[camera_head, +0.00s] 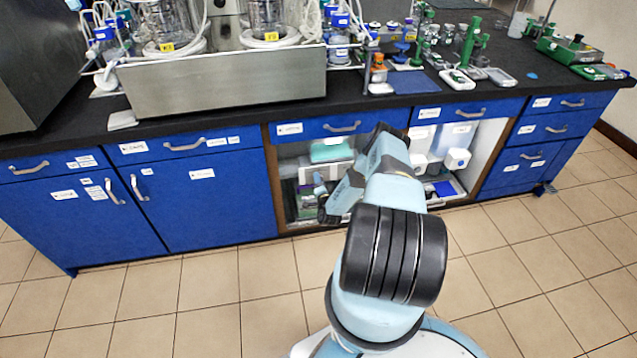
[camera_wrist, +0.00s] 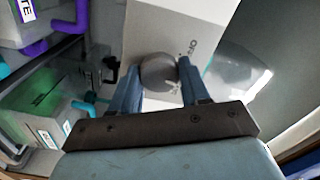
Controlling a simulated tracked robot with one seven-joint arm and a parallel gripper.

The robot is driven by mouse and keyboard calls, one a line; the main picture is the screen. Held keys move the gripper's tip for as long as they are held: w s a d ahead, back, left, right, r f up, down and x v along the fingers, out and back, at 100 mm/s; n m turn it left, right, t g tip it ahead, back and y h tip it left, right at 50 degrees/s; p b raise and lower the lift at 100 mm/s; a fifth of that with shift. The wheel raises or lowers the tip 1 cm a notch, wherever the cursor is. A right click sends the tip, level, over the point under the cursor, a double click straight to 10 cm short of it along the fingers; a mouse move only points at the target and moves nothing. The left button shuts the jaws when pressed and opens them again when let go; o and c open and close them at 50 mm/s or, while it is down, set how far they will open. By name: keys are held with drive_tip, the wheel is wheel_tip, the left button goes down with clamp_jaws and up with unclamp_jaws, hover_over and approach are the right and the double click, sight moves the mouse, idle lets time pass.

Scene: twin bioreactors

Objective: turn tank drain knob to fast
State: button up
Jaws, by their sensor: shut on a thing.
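A round grey knob (camera_wrist: 158,72) sits on the front of a pale box-shaped unit (camera_wrist: 150,25) in the wrist view. My gripper (camera_wrist: 160,78) is shut on this knob, one finger on each side. Small print shows on the unit to the right of the knob, too blurred to read in full. In the head view, my gripper (camera_head: 326,212) reaches into the open cabinet under the bench. The knob is hidden there behind my arm, and its setting cannot be told.
A green-tinted container (camera_wrist: 45,95) and a purple-edged box (camera_wrist: 25,25) stand left of the knob. A rounded clear vessel (camera_wrist: 235,75) is at the right. The black bench top (camera_head: 370,100) and blue drawer (camera_head: 335,125) lie above the cabinet opening. White containers (camera_head: 457,158) stand further right inside.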

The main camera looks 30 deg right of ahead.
drive_tip(key=m, duration=0.4)
drive_tip(key=shift+s+d+f, duration=0.1)
drive_tip(key=shift+d, duration=0.1)
drive_tip(key=shift+m, duration=1.6)
drive_tip(key=shift+f, duration=0.1)
drive_tip(key=o, duration=0.8)
drive_tip(key=shift+o, duration=1.3)
drive_tip(key=shift+a, duration=0.1)
drive_tip(key=v, duration=1.3)
drive_tip(key=shift+s, duration=0.35)
drive_tip(key=shift+a, duration=0.1)
